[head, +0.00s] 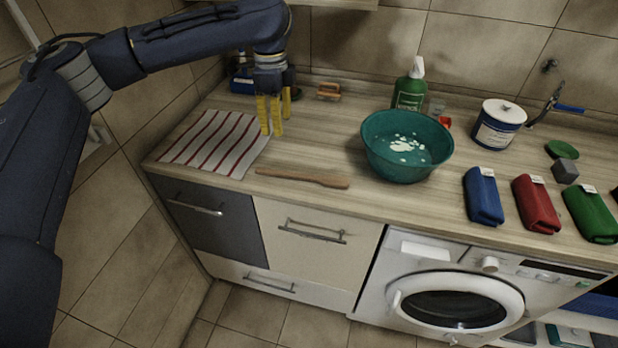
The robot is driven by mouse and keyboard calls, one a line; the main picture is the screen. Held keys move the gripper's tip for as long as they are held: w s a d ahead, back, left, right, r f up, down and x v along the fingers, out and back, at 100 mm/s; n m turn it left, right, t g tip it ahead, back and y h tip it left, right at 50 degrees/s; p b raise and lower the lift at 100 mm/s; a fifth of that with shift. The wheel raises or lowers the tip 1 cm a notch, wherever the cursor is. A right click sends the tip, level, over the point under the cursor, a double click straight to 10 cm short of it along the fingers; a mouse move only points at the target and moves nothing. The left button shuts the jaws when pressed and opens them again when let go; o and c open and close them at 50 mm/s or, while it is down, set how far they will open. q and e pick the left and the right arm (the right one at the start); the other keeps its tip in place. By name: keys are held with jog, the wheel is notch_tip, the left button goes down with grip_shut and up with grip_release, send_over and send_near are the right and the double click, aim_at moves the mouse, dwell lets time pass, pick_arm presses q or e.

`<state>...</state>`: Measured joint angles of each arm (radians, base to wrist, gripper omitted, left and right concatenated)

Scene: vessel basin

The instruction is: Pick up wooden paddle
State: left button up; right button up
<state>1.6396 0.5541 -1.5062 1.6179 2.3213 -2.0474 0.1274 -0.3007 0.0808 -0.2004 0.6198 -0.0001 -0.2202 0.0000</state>
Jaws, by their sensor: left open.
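The wooden paddle (303,178) lies flat on the countertop near its front edge, between the striped towel and the green basin. My left gripper (270,130) hangs fingers down over the back right part of the striped towel. It is open and empty, with yellow fingers. It is behind and to the left of the paddle, apart from it. My right gripper is not in view.
A red-striped towel (215,143) lies left of the paddle. A green basin (378,160) with white suds stands right of it, a green bottle (409,90) behind. Folded blue (483,196), red (536,204) and green (591,214) cloths lie further right.

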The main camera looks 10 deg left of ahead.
pick_arm(q)
send_over(280, 172)
jog(key=f, duration=1.1)
jog(key=shift+d+f, duration=0.15)
jog(key=shift+d, duration=0.05)
jog(key=shift+w+a+f, duration=0.1)
jog(key=shift+a+f, duration=0.05)
jog(key=shift+f, duration=2.75)
grip_shut()
